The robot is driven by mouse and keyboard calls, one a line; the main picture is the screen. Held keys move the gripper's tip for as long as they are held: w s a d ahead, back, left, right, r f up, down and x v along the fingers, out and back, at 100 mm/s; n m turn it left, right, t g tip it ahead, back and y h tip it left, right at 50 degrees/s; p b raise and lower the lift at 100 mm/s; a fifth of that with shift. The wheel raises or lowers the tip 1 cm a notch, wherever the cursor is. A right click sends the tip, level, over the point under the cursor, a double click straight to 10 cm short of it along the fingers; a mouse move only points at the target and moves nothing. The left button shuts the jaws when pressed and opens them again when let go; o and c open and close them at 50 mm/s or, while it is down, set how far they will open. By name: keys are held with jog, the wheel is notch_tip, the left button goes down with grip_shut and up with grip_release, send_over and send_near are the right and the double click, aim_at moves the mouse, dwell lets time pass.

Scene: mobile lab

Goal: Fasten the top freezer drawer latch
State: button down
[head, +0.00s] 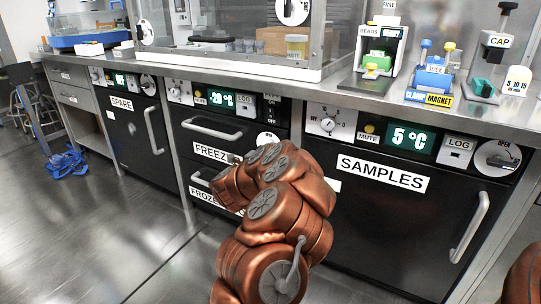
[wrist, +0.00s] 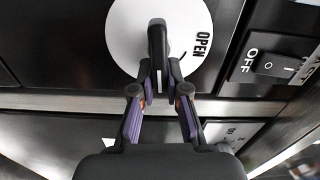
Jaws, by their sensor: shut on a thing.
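The freezer stands under the bench in the head view, with a -20 °C display. Its top drawer (head: 185,135) has a bar handle (head: 212,132) and a partly covered label, and looks closed. The white round latch dial (head: 267,139) is at the drawer's upper right, partly behind my arm. In the wrist view the dial (wrist: 125,30) carries the word OPEN and a black latch knob (wrist: 157,40). My gripper (wrist: 161,80) is shut on the knob's near end. In the head view my arm hides the gripper.
A lower freezer drawer (head: 196,183) is beneath. The spare unit (head: 130,125) is at left, and the samples fridge (head: 400,220) with its own dial (head: 497,158) at right. An OFF switch (wrist: 272,66) is beside the latch. The floor at left is largely clear.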

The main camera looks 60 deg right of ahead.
jog(key=shift+s+f+m+b, duration=0.15)
jog(key=shift+m+b, duration=0.2)
jog(key=shift+m, duration=0.25)
jog(key=c, duration=1.2)
grip_release()
jog(key=shift+o, duration=0.2)
jog(key=a, duration=1.2)
jog(key=shift+s, duration=0.1)
